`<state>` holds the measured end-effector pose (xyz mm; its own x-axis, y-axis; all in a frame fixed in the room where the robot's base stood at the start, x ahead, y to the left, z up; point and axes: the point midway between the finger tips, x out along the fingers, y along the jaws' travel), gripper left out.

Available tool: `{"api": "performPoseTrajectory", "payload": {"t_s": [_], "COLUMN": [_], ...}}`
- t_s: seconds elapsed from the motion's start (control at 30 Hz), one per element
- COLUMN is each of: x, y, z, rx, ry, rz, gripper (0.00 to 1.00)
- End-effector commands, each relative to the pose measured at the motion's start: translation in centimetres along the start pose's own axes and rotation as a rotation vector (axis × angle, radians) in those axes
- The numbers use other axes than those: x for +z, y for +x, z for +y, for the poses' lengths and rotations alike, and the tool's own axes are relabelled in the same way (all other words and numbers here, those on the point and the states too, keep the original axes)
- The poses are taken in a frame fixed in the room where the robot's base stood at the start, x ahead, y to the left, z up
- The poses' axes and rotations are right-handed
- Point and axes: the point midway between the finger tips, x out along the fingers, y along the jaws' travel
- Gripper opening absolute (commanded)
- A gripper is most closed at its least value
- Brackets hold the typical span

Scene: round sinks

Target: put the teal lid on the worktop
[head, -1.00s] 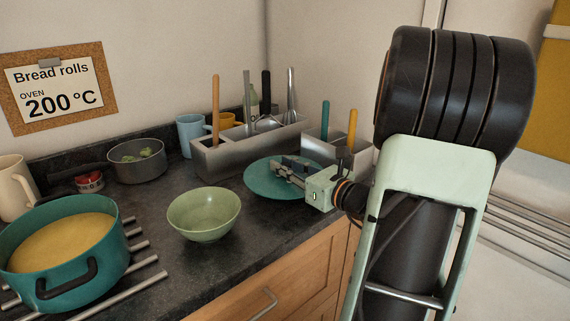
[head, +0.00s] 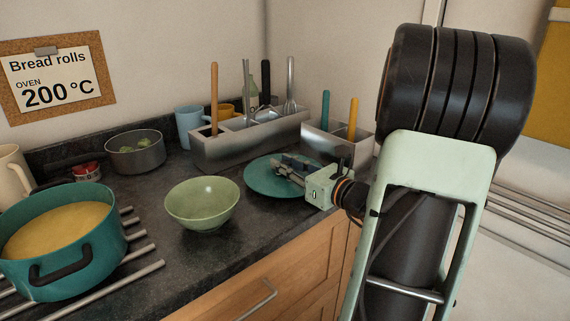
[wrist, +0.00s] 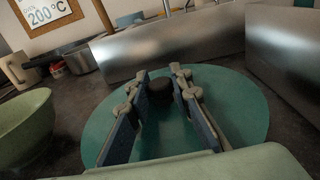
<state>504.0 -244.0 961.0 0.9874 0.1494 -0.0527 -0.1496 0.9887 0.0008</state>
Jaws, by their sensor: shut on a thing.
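The teal lid (head: 262,184) is a round disc, level at the right end of the dark worktop (head: 150,255). It looks flat on the worktop or very close above it; I cannot tell whether its underside touches. My gripper (head: 287,166) reaches over the lid from the right and is shut on its knob. In the wrist view the lid (wrist: 245,112) spreads under the fingers, and its dark knob (wrist: 181,92) shows at the fingertips (wrist: 163,88).
A green bowl (head: 202,204) stands left of the lid. A steel utensil holder (head: 235,148) and a smaller caddy (head: 345,145) stand close behind it. A teal pot (head: 62,262) of yellow soup is on a rack at the left. The worktop's front edge is near.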

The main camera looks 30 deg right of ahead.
Motion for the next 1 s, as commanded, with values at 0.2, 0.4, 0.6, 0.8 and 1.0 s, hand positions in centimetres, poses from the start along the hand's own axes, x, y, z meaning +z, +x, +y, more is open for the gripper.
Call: {"api": "performPoseTrajectory", "payload": {"t_s": [0.2,0.4,0.6,0.8,1.0], "x": [-0.5,-0.6,-0.6,-0.7,-0.7], "y": [0.0,0.0,0.0,-0.1,-2.3], "z": [0.0,0.0,0.0,0.0,-0.1], "rx": [0.0,0.0,0.0,-0.001,-0.005], "ry": [0.0,0.0,0.0,0.001,0.0], "rz": [-0.001,-0.001,-0.001,0.001,0.001], "gripper": [0.0,0.28,0.4,0.4,0.4]}}
